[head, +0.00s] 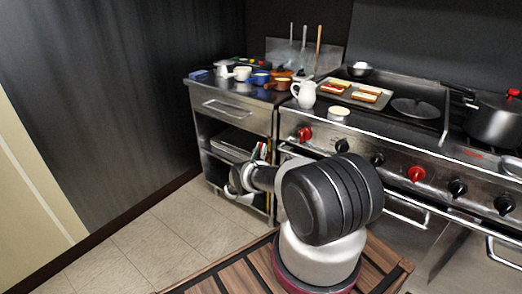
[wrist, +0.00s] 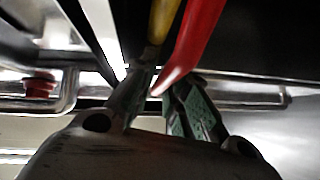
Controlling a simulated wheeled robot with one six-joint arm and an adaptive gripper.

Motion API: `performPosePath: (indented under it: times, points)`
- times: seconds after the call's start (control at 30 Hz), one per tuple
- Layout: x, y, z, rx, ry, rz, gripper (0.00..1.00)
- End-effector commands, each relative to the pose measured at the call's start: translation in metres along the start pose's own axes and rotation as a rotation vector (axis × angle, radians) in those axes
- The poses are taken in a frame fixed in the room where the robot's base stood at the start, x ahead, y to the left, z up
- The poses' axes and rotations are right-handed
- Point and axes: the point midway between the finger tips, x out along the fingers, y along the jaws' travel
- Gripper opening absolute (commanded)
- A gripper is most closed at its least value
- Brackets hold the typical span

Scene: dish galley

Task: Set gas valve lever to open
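A red lever (wrist: 200,32) slants down from the top of the wrist view, its lower end between my gripper's fingertips (wrist: 158,85). A yellow pipe or bar (wrist: 162,18) runs beside it on the left. The fingers, with green pads, come close together around the lever end; whether they press on it is hard to see. In the head view my gripper (head: 258,154) is low at the open front of the steel cabinet (head: 231,116), left of the stove, mostly hidden behind my arm. The valve body is not clearly seen.
The stove (head: 345,144) with red and black knobs stands right of the cabinet. Its top holds a white jug (head: 305,94), a tray with bread (head: 354,94) and a black pot (head: 495,120). Cups stand on the cabinet top. Tiled floor (head: 160,232) is free at left.

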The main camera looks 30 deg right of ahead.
Motion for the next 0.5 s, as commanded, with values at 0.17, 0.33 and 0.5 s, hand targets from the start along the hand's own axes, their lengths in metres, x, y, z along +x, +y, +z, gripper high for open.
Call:
performPosePath:
  times: [0.17,0.33,0.5]
  points:
    - [0.0001,0.0003,0.0002,-0.001,0.000,0.000,0.34]
    - [0.0000,-0.0001,0.0002,-0.001,-0.001,-0.001,0.34]
    - [0.0006,-0.0039,0.0008,-0.028,-0.008,-0.029,0.34]
